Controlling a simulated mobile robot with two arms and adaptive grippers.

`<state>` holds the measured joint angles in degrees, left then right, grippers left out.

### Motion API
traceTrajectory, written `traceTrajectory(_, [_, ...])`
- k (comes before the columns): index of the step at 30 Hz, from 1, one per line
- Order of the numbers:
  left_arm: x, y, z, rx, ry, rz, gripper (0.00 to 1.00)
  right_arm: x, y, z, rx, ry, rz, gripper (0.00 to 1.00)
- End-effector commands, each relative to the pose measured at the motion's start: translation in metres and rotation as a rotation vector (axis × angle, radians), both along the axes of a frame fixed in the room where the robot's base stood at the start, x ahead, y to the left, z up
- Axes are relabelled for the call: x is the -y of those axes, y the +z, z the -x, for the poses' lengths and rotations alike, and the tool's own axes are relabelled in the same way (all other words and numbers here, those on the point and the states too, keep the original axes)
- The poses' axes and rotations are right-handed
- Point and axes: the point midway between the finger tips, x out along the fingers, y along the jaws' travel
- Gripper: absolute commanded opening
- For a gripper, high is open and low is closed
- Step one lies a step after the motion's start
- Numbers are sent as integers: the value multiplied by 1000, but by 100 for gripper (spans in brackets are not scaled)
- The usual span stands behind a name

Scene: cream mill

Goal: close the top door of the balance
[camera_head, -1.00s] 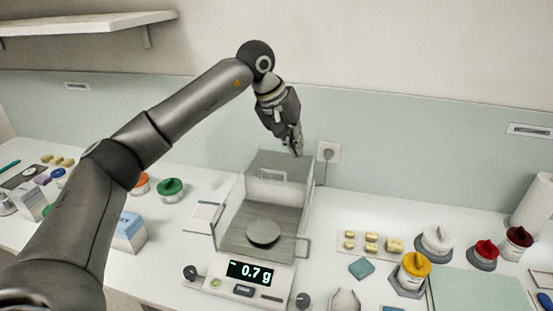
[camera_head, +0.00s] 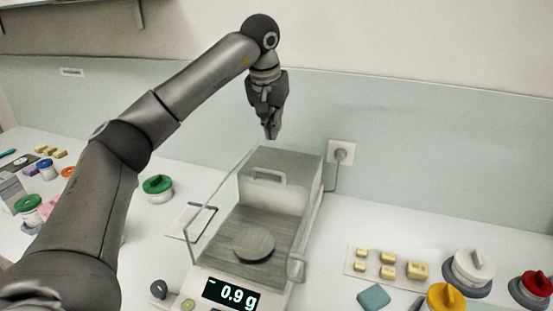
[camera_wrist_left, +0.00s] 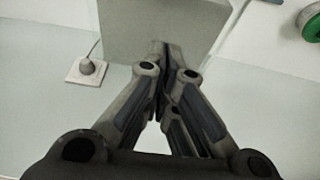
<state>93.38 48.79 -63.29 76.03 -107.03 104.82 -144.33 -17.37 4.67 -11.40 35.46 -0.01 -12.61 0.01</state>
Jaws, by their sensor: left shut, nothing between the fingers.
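The balance (camera_head: 222,292) stands on the white counter with a clear-walled weighing chamber and a round metal pan (camera_head: 254,245). Its display reads "-0.9 g". A pale bar handle (camera_head: 268,178) shows at the rear of the chamber, by the grey rear housing; it appears to belong to the top door, slid back, though the clear pane is hard to make out. My left gripper (camera_head: 271,134) points down, shut and empty, above the rear of the balance and apart from it. In the left wrist view its closed fingers (camera_wrist_left: 164,75) overlap a grey box face (camera_wrist_left: 150,30), likely the rear housing. My right gripper is out of view.
A wall socket (camera_head: 341,152) with a plug and cable is behind the balance.

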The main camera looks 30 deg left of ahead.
Motion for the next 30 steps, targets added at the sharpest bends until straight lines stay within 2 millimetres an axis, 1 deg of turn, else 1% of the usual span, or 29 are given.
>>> traceTrajectory(5, [-2,-16,-5,-3,1,-1,0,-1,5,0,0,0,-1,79])
traceTrajectory(8, [-3,-34,-10,-5,1,-1,0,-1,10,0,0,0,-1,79])
traceTrajectory(17, [-7,-96,-29,-5,1,1,0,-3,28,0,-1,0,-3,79])
traceTrajectory(18, [-6,-91,-24,1,-2,-1,0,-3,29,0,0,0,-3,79])
traceTrajectory(24, [-2,-87,-5,0,-1,1,0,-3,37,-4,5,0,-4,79])
traceTrajectory(30, [1,-86,7,0,0,1,0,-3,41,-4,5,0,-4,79])
